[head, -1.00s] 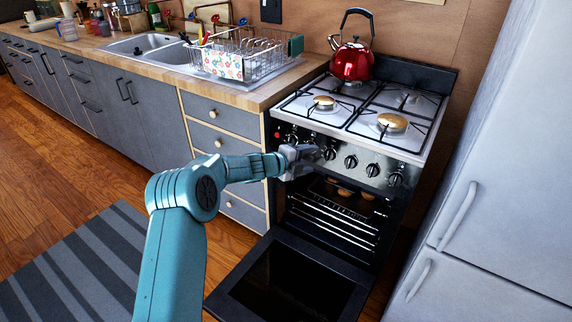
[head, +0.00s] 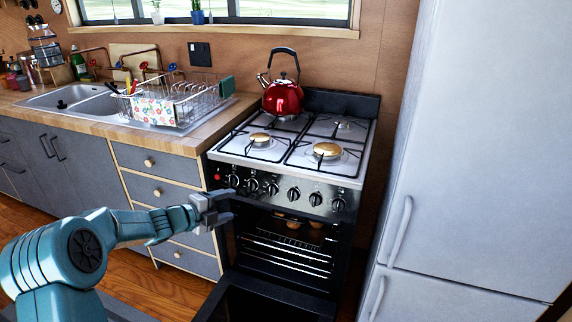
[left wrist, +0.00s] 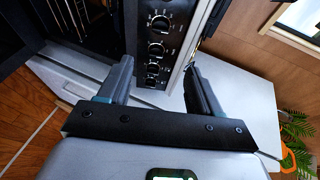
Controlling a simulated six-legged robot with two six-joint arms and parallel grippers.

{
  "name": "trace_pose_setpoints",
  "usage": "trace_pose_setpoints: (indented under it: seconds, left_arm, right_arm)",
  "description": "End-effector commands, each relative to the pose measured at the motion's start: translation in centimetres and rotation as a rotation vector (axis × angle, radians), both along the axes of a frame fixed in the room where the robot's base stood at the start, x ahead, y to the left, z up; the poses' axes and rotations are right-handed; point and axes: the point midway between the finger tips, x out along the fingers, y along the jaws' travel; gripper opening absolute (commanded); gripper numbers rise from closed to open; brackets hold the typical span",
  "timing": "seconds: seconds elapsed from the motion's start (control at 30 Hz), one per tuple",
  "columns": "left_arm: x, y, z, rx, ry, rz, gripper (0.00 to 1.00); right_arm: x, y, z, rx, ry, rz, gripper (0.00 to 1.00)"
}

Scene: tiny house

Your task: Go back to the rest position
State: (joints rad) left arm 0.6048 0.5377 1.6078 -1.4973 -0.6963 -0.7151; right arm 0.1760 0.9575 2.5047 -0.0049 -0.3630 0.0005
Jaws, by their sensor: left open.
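My left gripper (head: 222,209) is open and empty in the head view, in front of the left part of the stove's control panel. In the left wrist view its two fingers (left wrist: 158,88) stand apart with nothing held between them, and the stove knobs (left wrist: 157,50) show beyond. My left arm comes in from the lower left. My right gripper is in neither view.
The stove (head: 290,200) has its oven door (head: 250,300) lowered open, with food on a rack inside. A red kettle (head: 283,97) stands on the back of the stovetop. A fridge (head: 475,140) stands at right. Drawers (head: 165,190) are at left.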

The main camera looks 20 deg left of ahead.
Motion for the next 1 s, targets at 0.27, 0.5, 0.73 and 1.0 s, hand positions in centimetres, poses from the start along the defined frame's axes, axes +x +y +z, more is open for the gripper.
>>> trace_pose_setpoints:
  seconds: [0.27, 0.5, 0.73, 1.0]
  left_arm:
    - [1.6, -5.1, 1.5, -0.028, 0.015, -0.088, 0.64]
    - [-2.5, -22.3, -6.1, -0.459, 0.392, -0.088, 0.64]
    - [-16.9, -31.3, -15.1, -0.884, 1.032, 0.426, 0.64]
    - [-31.8, -30.9, -19.0, -1.092, 1.404, 1.26, 0.64]
  right_arm:
    - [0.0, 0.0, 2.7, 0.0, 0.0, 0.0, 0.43]
    - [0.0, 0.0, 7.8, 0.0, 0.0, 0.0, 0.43]
    - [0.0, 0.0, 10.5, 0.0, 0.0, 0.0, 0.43]
    - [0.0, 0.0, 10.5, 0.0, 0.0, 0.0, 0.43]
